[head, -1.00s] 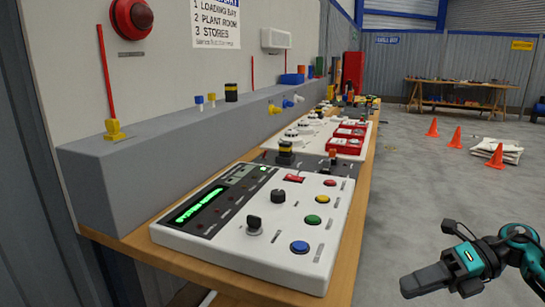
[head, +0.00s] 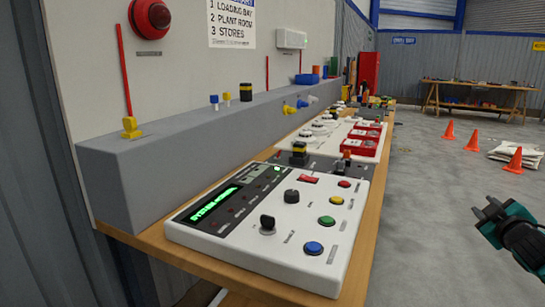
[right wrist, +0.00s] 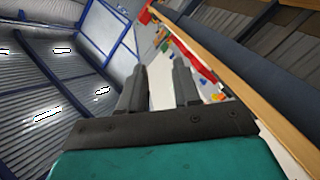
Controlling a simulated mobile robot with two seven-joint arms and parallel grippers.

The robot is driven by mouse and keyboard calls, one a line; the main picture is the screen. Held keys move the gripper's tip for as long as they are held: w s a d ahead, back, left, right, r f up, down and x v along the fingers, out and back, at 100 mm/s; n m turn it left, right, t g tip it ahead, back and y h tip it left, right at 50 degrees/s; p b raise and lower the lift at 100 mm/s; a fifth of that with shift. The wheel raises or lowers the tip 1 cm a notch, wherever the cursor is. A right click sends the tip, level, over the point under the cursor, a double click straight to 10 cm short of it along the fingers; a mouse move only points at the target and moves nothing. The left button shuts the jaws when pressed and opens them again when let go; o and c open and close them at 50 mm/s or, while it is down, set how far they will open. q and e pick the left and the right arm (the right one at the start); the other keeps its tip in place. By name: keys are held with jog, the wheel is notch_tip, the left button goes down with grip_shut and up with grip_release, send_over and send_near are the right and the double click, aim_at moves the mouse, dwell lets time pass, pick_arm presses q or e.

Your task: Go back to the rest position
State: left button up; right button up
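My right gripper (head: 487,213) is at the lower right of the head view, off to the right of the bench and clear of it. Its two dark fingers are apart with nothing between them. The right wrist view also shows the fingers (right wrist: 160,90) spread and empty, with the teal wrist body below them. My left gripper is in neither view. The white control panel (head: 262,250) lies on the near end of the bench, with a lit green display (head: 215,202), two black knobs and several coloured buttons.
The wooden bench (head: 365,262) runs away along the left wall, with red boxes (head: 360,140) farther along. A grey ledge (head: 150,170) stands behind the panel. Orange cones (head: 474,142) and a white stack (head: 515,153) are on the floor at right. The floor between is clear.

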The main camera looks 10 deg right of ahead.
jog(key=s+a+f+g+y, duration=0.1)
jog(key=s+a+f+y, duration=0.35)
jog(key=a+f, duration=0.75)
jog(key=s+a+f+g+y, duration=0.2)
jog(key=s+a+f, duration=0.5)
jog(key=a+f, duration=0.45)
jog(key=s+a+m+g+y, duration=0.1)
jog(key=s+a, duration=0.6)
jog(key=a, duration=0.3)
jog(key=s+a+m+y, duration=0.2)
jog(key=s+a, duration=0.4)
jog(key=a, duration=0.3)
pick_arm(q)
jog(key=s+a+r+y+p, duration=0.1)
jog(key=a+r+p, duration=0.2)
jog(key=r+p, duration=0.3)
jog(key=p, duration=0.4)
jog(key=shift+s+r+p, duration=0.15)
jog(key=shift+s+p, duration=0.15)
pick_arm(e)
jog(key=s+d+r+h, duration=0.1)
jog(key=d+r, duration=0.2)
jog(key=r, duration=0.2)
jog(key=shift+d+r, duration=0.2)
jog(key=shift+s, duration=0.1)
